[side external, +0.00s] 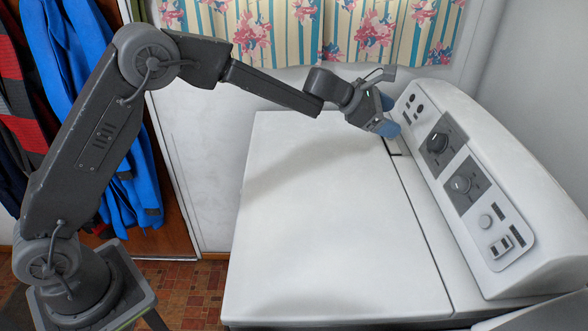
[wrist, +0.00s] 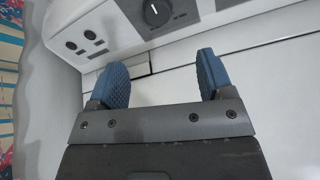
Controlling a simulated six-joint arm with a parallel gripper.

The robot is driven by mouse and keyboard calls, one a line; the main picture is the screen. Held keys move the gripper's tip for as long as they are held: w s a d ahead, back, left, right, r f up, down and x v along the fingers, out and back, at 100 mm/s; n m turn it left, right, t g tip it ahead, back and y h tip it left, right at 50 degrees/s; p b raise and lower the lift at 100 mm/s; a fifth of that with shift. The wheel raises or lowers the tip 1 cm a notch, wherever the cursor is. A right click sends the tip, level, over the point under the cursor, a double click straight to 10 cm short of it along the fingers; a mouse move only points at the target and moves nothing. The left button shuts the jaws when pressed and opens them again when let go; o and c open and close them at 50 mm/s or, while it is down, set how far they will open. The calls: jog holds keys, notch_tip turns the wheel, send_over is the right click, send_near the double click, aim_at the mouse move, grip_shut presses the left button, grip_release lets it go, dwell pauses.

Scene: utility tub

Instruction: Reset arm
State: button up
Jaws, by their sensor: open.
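My gripper (side external: 389,115) is at the far end of the white washer's lid (side external: 310,240), close to the base of the control panel (side external: 462,180). Its two blue fingertips are apart with nothing between them. In the wrist view my gripper (wrist: 162,82) also shows open, and the panel (wrist: 200,20) lies just beyond the fingers. A small dark-edged slot (wrist: 142,66) shows by the left finger. I cannot tell whether a finger touches the machine. The lid is shut.
The panel carries two large dials (side external: 438,143) and several small buttons. Floral curtains (side external: 310,30) hang behind. Blue and striped clothes (side external: 135,180) hang at the left behind my arm.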

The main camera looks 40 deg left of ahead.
jog(key=s+a+r+m+g, duration=0.1)
jog(key=s+r+m, duration=0.35)
jog(key=s, duration=0.25)
jog(key=s+a+r+m+g+y, duration=0.1)
jog(key=s+r+m, duration=0.2)
jog(key=s+m, duration=0.3)
jog(key=s+a+r+m+g, duration=0.1)
jog(key=s+r+m, duration=0.25)
jog(key=s, duration=0.45)
jog(key=s+a+f+m+y, duration=0.2)
jog(key=s+a+m, duration=0.1)
jog(key=s, duration=0.4)
jog(key=s+a+f+m+y, duration=0.2)
jog(key=s+a+m, duration=0.2)
jog(key=s, duration=0.4)
jog(key=s+a+f+m+y, duration=0.3)
jog(key=s, duration=0.4)
jog(key=shift+s+a+m+g, duration=0.25)
jog(key=shift+m+g, duration=0.05)
jog(key=shift+g, duration=0.1)
dwell(3.3)
